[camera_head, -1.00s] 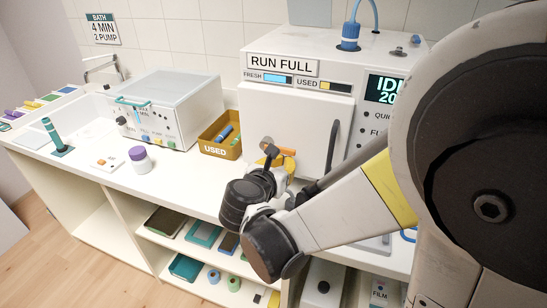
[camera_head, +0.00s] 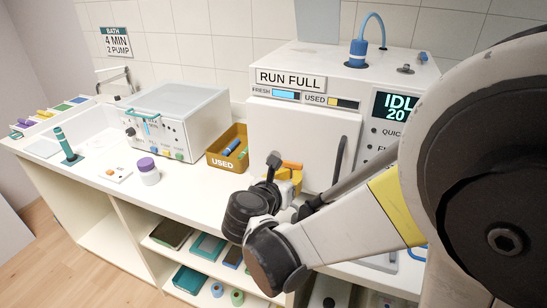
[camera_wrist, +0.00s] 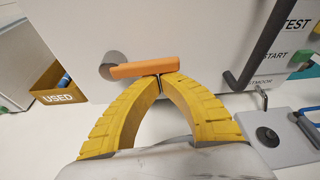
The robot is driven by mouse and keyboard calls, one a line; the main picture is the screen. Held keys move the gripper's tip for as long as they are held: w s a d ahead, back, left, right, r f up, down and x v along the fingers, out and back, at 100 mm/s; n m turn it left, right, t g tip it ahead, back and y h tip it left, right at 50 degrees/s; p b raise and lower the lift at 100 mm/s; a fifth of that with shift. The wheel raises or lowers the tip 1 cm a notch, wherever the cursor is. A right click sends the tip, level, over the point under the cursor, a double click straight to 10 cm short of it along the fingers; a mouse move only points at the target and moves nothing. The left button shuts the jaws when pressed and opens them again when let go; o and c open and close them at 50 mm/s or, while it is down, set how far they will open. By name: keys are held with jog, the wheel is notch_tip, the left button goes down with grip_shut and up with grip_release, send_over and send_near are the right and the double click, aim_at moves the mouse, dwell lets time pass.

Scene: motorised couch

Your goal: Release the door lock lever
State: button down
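The orange door lock lever (camera_head: 291,164) is on the lower left of the white machine's door. In the wrist view the lever (camera_wrist: 143,68) lies nearly level, its right end slightly higher, with a round grey pivot at its left end. My gripper (camera_wrist: 160,77) has yellow fingers arched together, with their tips meeting right at the lever's lower edge, toward its right part. The lever does not appear to be between the fingers; I cannot tell whether the tips touch it. In the head view my gripper (camera_head: 291,175) is just below the lever, partly hidden by my wrist.
The white machine's door (camera_head: 300,135) has a dark vertical handle (camera_head: 339,160) right of the lever. An orange-brown USED bin (camera_head: 222,162) stands left of the machine. A white-lidded box device (camera_head: 180,115) and purple-capped jar (camera_head: 147,170) are farther left on the counter.

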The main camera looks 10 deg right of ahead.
aim_at(292, 163)
notch_tip(292, 163, up, 4)
jog(key=n+h, duration=0.1)
jog(key=n, duration=0.1)
jog(key=n+g+h+p, duration=0.1)
jog(key=n, duration=0.1)
jog(key=shift+f+n+h, duration=0.15)
jog(key=shift+n+h, duration=0.15)
jog(key=shift+a+r+p, duration=0.1)
jog(key=shift+r+p, duration=0.45)
jog(key=shift+r, duration=0.15)
jog(key=shift+w+a+r+p, duration=0.4)
jog(key=shift+r, duration=0.3)
jog(key=shift+f, duration=0.15)
